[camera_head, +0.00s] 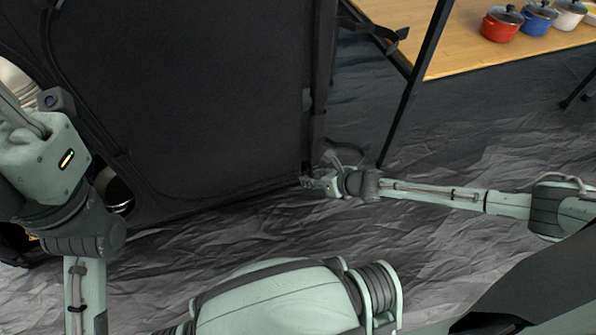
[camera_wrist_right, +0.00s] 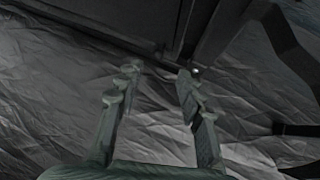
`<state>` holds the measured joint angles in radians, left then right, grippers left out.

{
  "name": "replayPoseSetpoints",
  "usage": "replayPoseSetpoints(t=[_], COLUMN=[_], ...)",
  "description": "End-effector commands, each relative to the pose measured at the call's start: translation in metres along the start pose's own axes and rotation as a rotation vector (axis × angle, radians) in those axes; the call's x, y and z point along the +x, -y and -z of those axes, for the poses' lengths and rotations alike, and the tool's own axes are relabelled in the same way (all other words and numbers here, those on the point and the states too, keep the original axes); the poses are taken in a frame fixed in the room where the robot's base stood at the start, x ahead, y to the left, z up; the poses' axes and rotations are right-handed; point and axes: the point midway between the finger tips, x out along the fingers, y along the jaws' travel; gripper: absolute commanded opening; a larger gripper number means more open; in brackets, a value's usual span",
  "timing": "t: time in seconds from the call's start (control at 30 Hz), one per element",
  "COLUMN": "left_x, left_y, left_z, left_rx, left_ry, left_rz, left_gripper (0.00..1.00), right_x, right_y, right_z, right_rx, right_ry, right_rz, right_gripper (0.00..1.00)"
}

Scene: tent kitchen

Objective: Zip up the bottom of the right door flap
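The dark door flap (camera_head: 190,90) hangs as a large black panel in the head view, with a curved seam along its left and lower edge. Its lower right corner also shows at the top of the right wrist view (camera_wrist_right: 150,22). My right gripper (camera_head: 307,182) is low, close to that bottom corner. In the right wrist view its two fingers (camera_wrist_right: 158,80) stand apart with nothing between them. A small pale spot (camera_wrist_right: 196,71) lies by the right fingertip; I cannot tell if it is the zip pull. My left arm shows at the left, but its gripper is outside the picture.
A dark frame pole (camera_head: 415,85) slants just right of the flap. Behind it is a wooden tabletop (camera_head: 450,45) with a red pot (camera_head: 502,24), a blue pot (camera_head: 539,17) and a white pot (camera_head: 570,12). Crinkled dark groundsheet (camera_head: 480,145) covers the floor.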

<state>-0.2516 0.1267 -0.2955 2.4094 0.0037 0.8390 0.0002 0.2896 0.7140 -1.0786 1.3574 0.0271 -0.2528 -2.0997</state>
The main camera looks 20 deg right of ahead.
Motion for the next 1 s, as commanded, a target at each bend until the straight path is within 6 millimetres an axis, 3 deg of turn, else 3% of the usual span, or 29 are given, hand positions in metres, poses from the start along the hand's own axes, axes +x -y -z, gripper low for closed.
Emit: replayPoseSetpoints(t=[0.2, 0.4, 0.77, 1.0], left_x=[0.001, 0.004, 0.006, 0.006], left_y=[-0.003, -0.005, -0.005, -0.005], left_z=[-0.002, -0.004, -0.004, -0.004], left_rx=[0.010, 0.018, 0.021, 0.021], left_ry=[-0.039, -0.057, -0.062, -0.062], left_rz=[-0.047, -0.077, -0.085, -0.085], left_gripper=[0.00, 0.00, 0.00, 0.00], right_x=[0.040, 0.064, 0.069, 0.069], right_y=[-0.002, -0.003, -0.004, -0.003], right_z=[0.002, 0.000, -0.001, -0.001], right_rx=[0.003, 0.004, 0.005, 0.005], right_ry=[0.003, 0.004, 0.003, 0.004], right_rz=[-0.004, -0.005, -0.006, -0.006], right_gripper=[0.38, 0.38, 0.38, 0.10])
